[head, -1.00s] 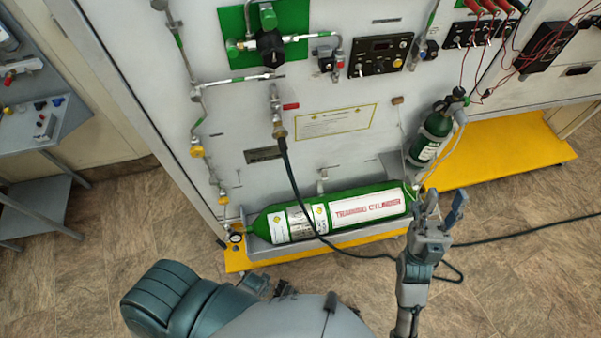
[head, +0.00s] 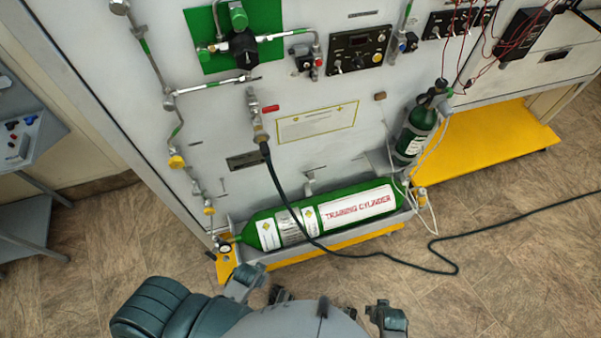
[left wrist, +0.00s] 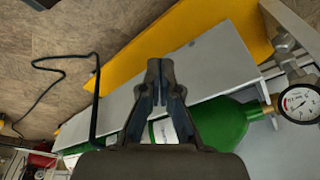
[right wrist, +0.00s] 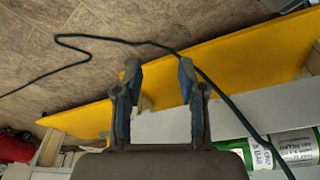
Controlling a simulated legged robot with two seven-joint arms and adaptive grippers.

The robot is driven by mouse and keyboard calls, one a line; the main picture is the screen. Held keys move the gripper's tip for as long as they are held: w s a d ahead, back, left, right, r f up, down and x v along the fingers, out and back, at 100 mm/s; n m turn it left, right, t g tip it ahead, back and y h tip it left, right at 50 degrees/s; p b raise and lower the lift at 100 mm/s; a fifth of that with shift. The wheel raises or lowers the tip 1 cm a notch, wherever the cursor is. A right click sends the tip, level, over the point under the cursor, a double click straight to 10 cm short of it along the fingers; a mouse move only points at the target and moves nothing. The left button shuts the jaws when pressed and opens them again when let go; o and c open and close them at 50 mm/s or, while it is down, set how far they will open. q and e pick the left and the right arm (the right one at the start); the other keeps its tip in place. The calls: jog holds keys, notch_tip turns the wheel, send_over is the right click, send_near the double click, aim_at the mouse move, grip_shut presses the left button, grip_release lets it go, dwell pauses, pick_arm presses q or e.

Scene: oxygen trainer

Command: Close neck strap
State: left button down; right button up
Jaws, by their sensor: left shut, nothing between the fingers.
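The green training cylinder (head: 325,214) lies in a grey cradle along the bottom of the panel. Its neck with a round gauge (head: 225,246) is at the left end; the gauge (left wrist: 299,104) is large in the left wrist view. I cannot make out a neck strap with certainty. My left gripper (head: 245,280) is low in front of the neck end. In the left wrist view it (left wrist: 160,72) is shut and empty, with the cylinder behind it. My right gripper (right wrist: 158,72) is open and empty in the right wrist view, over the cradle's yellow base (right wrist: 200,70).
A small dark green cylinder (head: 414,135) stands upright at the right by a yellow platform (head: 490,145). A black hose (head: 290,212) crosses the training cylinder and runs over the floor. Valves and pipes (head: 180,110) line the panel.

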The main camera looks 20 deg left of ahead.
pick_arm(q)
jog(key=w+d+r+n+t+h+b, duration=0.2)
jog(key=w+d+r+n+h, duration=0.25)
jog(key=w+r, duration=0.5)
pick_arm(e)
jog(key=w+v, duration=0.1)
jog(key=v, duration=0.5)
pick_arm(q)
jog(key=w+a+r+n+t+h, duration=0.35)
jog(key=w+r+n, duration=0.25)
jog(key=w, duration=0.3)
jog(key=w+a+r+n+t+h, duration=0.2)
jog(key=w+a+r+n+t, duration=0.1)
jog(key=w+r+n+t, duration=0.35)
jog(key=shift+g, duration=0.7)
jog(key=x, duration=1.1)
jog(key=shift+w+a+f, duration=0.15)
jog(key=shift+w+a, duration=0.05)
jog(key=shift+w, duration=0.05)
pick_arm(e)
jog(key=s+x, duration=0.1)
jog(key=x, duration=0.5)
jog(key=shift+s+f, duration=0.25)
jog(key=shift+s, duration=0.05)
jog(key=shift+d, duration=0.1)
